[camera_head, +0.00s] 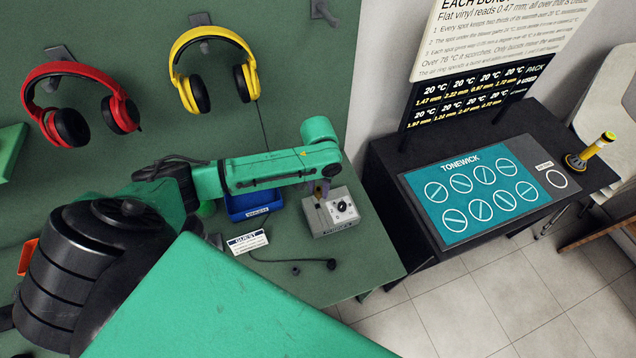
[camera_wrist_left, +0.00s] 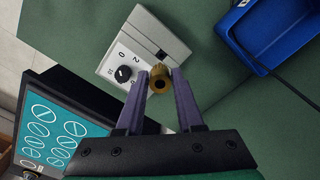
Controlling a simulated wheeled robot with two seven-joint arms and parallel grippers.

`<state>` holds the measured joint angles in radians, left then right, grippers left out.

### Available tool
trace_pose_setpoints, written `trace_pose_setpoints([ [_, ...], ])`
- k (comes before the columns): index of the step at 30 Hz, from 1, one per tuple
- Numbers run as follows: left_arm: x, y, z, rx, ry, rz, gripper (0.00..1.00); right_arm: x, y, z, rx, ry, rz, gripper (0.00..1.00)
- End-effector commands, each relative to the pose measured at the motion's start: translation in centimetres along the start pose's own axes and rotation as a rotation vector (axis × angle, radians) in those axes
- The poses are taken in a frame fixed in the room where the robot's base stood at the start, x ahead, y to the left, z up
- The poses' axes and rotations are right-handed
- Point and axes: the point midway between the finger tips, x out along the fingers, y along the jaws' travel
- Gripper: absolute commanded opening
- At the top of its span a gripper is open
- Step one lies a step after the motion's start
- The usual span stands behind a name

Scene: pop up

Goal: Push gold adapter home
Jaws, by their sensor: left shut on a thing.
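A gold adapter (camera_wrist_left: 161,78), a short ribbed cylinder with a dark hole in its end, sits between the purple fingers of my left gripper (camera_wrist_left: 160,82) in the left wrist view. The gripper is shut on it. In the head view my left gripper (camera_head: 321,187) points down at the grey box (camera_head: 340,225), which has a dial and a dark socket-like mark on top. The box also shows in the wrist view (camera_wrist_left: 155,28), just beyond the adapter. I cannot tell whether the adapter touches the box or is partly in it. My right gripper is not in view.
A blue tray (camera_head: 250,203) lies left of the box, and a white card (camera_head: 247,241) and a black cable (camera_head: 290,262) lie in front. Red (camera_head: 80,100) and yellow headphones (camera_head: 212,68) hang behind. A black table with a teal mat (camera_head: 470,190) stands right.

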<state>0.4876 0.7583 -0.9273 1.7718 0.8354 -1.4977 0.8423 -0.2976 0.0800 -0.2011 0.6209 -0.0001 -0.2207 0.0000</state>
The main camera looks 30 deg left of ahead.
Motion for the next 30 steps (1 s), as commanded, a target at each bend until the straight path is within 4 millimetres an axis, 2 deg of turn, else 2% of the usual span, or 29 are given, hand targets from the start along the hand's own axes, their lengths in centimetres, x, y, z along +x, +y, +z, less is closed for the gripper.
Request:
trace_pose_setpoints([
  [1, 1.0, 0.0, 0.0, -0.001, 0.000, 0.000, 0.00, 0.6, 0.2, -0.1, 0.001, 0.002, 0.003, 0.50],
  [3, 1.7, 0.0, 0.0, -0.001, 0.000, 0.000, 0.00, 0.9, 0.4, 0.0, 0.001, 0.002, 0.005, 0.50],
  [9, 2.8, 0.0, 0.0, -0.001, 0.000, 0.000, 0.00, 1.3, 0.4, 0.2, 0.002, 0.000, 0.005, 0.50],
  [21, 2.4, 0.0, 0.0, -0.001, 0.000, -0.001, 0.00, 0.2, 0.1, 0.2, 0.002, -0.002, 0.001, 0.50],
  [30, 2.6, 0.0, 0.0, 0.000, 0.001, -0.001, 0.00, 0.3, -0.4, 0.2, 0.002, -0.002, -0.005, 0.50],
])
